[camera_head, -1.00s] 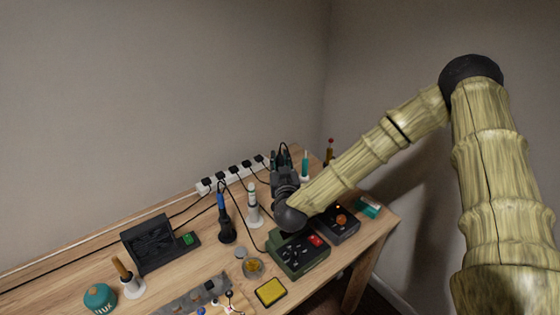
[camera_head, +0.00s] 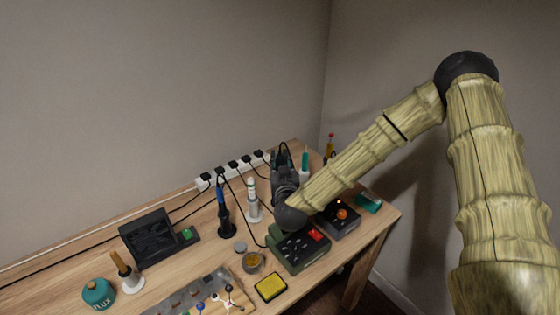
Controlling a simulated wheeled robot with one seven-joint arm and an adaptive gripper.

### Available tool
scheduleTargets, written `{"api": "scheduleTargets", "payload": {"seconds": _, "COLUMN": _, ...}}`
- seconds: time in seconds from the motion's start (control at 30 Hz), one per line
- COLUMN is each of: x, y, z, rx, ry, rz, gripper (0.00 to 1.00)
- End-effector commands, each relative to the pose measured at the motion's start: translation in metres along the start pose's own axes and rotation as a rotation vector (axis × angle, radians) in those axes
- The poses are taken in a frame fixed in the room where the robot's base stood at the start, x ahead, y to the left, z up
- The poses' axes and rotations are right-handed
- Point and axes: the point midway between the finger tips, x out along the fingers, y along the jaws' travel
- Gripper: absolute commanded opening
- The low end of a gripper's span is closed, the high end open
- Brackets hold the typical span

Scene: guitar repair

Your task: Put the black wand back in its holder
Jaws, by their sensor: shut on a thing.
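My gripper (camera_head: 282,160) is at the back of the wooden bench, in front of the power strip and right of the white wand. Its dark fingers point away from the camera and are shut on a dark thing that I take for the black wand. The wand is mostly hidden by the fingers and blends with them; a black cord loops above it. I cannot make out an empty holder; it may be behind my gripper. A white wand (camera_head: 251,193) stands in a white holder, and a blue-handled tool (camera_head: 221,203) stands in a black holder to its left.
A green control box (camera_head: 298,248) and a dark box with an orange knob (camera_head: 341,218) lie close below my wrist. A teal-handled tool (camera_head: 304,163) stands just right of my gripper. A power strip (camera_head: 203,183) and cords run along the wall. A yellow sponge (camera_head: 270,288) lies in front.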

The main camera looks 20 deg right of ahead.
Motion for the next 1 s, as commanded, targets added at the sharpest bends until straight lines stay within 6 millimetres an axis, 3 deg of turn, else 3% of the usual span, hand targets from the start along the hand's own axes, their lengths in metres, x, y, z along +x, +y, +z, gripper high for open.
{"api": "scheduleTargets", "payload": {"seconds": 0.3, "x": 0.000, "y": 0.000, "z": 0.012, "rx": 0.000, "ry": 0.001, "rz": 0.000, "gripper": 0.00}}
{"api": "scheduleTargets", "payload": {"seconds": 0.63, "x": 0.000, "y": 0.000, "z": 0.013, "rx": 0.000, "ry": 0.001, "rz": 0.000, "gripper": 0.00}}
{"api": "scheduleTargets", "payload": {"seconds": 0.67, "x": 0.000, "y": 0.000, "z": 0.013, "rx": 0.000, "ry": 0.001, "rz": 0.000, "gripper": 0.27}}
{"api": "scheduleTargets", "payload": {"seconds": 0.77, "x": 0.000, "y": 0.000, "z": 0.013, "rx": 0.000, "ry": 0.001, "rz": 0.000, "gripper": 0.46}}
{"api": "scheduleTargets", "payload": {"seconds": 1.0, "x": 0.000, "y": 0.000, "z": 0.014, "rx": 0.000, "ry": 0.000, "rz": 0.000, "gripper": 0.47}}
